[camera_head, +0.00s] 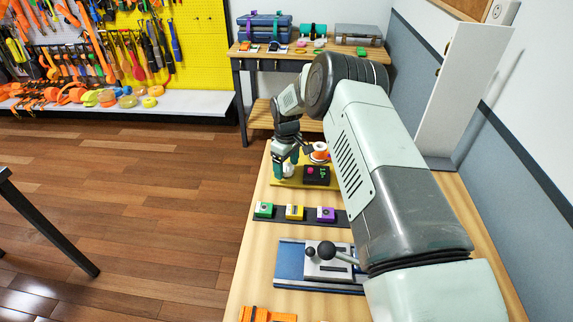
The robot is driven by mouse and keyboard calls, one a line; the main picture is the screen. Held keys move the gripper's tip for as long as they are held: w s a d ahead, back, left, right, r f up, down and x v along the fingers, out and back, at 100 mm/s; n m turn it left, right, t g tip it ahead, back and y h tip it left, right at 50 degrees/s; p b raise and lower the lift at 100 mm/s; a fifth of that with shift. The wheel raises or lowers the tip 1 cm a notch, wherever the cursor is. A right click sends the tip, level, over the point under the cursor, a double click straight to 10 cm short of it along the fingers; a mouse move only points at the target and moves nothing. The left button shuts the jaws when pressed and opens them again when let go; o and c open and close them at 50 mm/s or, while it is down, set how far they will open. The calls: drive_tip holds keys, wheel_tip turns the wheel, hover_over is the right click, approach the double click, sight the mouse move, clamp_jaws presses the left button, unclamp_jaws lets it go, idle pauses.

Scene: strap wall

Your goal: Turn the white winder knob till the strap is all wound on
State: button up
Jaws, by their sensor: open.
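My gripper (286,166) points down over the far part of the wooden bench, with its green fingers open. A small white knob (288,171) shows low between or just behind the fingers. The fingers partly hide it, and I cannot tell whether they touch it. An orange and white spool (319,151) stands just right of the gripper, partly hidden by my arm. It looks like orange strap on a white reel; how much strap is wound is too small to tell.
A black box with coloured buttons (316,175) sits on a yellow board (285,183) beside the gripper. Nearer are a dark strip with green, yellow and purple blocks (295,213), a blue plate with a lever (290,262) and orange strap (268,314). My arm covers the bench's right side.

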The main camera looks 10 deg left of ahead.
wheel_tip(320, 180, up, 11)
idle(0.4)
drive_tip(key=shift+f, duration=0.1)
wheel_tip(320, 180, up, 15)
drive_tip(key=m+t, duration=0.1)
drive_tip(key=m, duration=0.1)
hover_over(287, 167)
drive_tip(key=s+d, duration=0.4)
drive_tip(key=s+d+r+m+t, duration=0.25)
drive_tip(key=s+d+r, duration=0.35)
drive_tip(key=s+r, duration=0.55)
drive_tip(key=s+d+r+m, duration=0.1)
drive_tip(key=s+d+m, duration=0.1)
drive_tip(key=s, duration=0.6)
drive_tip(key=s+d+r+m+t, duration=0.1)
drive_tip(key=s+d+m, duration=0.1)
drive_tip(key=s, duration=0.6)
drive_tip(key=s+d+r+m+t, duration=0.1)
drive_tip(key=s+d+r+m, duration=0.1)
drive_tip(key=s, duration=0.6)
drive_tip(key=shift+s+d+m, duration=0.3)
drive_tip(key=shift+d+m, duration=0.25)
drive_tip(key=shift+d, duration=0.4)
